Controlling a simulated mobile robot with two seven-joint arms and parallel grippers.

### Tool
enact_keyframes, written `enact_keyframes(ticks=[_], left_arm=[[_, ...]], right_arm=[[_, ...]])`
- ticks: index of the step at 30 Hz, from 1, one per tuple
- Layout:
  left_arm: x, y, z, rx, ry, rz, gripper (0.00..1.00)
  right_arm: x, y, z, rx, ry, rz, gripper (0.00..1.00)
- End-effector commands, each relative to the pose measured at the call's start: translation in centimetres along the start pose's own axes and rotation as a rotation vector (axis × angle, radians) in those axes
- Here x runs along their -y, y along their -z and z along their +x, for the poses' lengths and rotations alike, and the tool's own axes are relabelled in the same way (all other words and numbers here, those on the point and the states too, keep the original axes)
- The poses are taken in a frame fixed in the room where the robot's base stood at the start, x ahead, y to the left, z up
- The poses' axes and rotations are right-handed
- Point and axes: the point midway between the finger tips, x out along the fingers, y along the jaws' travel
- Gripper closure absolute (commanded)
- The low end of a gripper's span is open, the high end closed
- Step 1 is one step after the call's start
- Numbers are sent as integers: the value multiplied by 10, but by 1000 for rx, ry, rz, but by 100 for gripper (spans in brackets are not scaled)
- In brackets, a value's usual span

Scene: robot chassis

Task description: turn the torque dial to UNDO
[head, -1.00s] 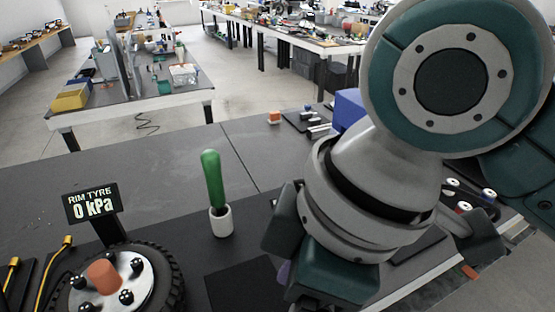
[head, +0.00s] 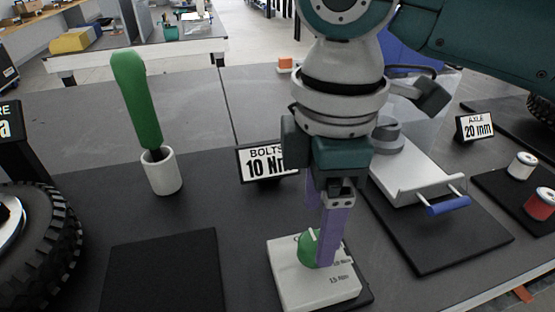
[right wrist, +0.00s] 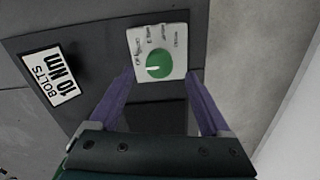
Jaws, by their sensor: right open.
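The torque dial is a green round knob (head: 307,246) with a pale pointer line, set on a light grey box (head: 315,287) with printed marks; I cannot read which mark the pointer is at. The knob also shows in the right wrist view (right wrist: 159,65), beyond the fingertips. My right gripper (head: 322,262) points down at the box, and its purple fingers partly cover the knob in the head view. In the right wrist view the fingers (right wrist: 160,80) are apart, one to each side of the knob, with nothing held. My left gripper is not in view.
A sign reading 10 Nm (head: 265,163) stands behind the dial box. A green-handled tool in a white cup (head: 160,172) and a tyre (head: 45,245) are at left. A grey tray with a blue handle (head: 425,180) and spools (head: 540,203) are at right.

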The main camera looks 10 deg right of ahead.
Motion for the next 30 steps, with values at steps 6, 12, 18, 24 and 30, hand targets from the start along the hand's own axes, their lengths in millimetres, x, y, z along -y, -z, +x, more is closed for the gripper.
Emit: enact_keyframes(ticks=[6,12,18,24,30], left_arm=[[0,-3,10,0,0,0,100],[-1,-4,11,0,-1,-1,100],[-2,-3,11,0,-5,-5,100],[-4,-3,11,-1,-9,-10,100],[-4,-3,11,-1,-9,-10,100]], right_arm=[[0,0,36,-1,0,0,19],[0,1,46,-1,-1,-1,19],[0,1,46,-1,-1,-1,19],[0,0,45,-1,-1,0,40],[0,0,45,-1,-1,0,62]])
